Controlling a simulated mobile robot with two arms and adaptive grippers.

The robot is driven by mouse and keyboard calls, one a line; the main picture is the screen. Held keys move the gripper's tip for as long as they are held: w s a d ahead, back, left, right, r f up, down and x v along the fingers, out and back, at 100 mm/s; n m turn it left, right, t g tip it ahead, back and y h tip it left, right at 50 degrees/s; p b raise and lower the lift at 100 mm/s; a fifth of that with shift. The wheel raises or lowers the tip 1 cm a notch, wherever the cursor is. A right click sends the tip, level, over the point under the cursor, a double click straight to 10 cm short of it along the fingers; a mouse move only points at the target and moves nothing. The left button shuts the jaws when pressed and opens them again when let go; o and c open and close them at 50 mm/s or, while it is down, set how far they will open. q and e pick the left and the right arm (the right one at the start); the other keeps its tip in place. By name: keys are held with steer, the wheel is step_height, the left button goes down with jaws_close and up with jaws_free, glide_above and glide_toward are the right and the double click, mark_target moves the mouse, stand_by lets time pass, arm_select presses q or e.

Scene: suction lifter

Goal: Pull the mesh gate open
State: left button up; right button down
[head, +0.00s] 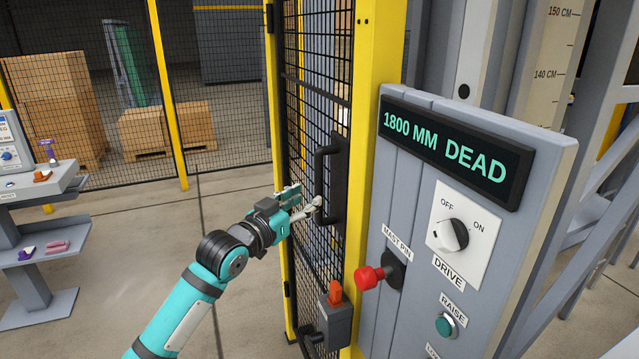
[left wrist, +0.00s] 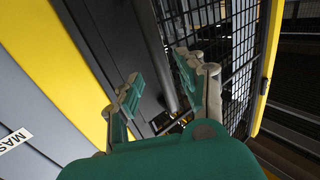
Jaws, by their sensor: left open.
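The mesh gate (head: 306,88) is a black wire panel between a slim yellow edge and a thick yellow post (head: 378,60). It looks shut against the post. It also shows in the left wrist view (left wrist: 235,60). Its black upright handle (head: 335,185) stands out on the post side. My left gripper (head: 305,200) is open, with its fingertips at the handle's lower half. In the left wrist view my two fingers (left wrist: 165,85) are spread apart, with a dark upright part behind them. I cannot tell whether they touch the handle. My right gripper is out of view.
A grey control panel (head: 400,215) stands right of the post, with a red mast-pin knob (head: 368,278) and a drive switch (head: 450,235). A grey box with an orange part (head: 335,293) sits below the handle. Open floor (head: 120,250) lies left.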

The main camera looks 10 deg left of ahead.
mark_target(316, 191)
arm_select(q)
steer(key=p+x, duration=0.1)
steer(key=x, duration=0.5)
steer(key=shift+c, duration=0.4)
jaws_close()
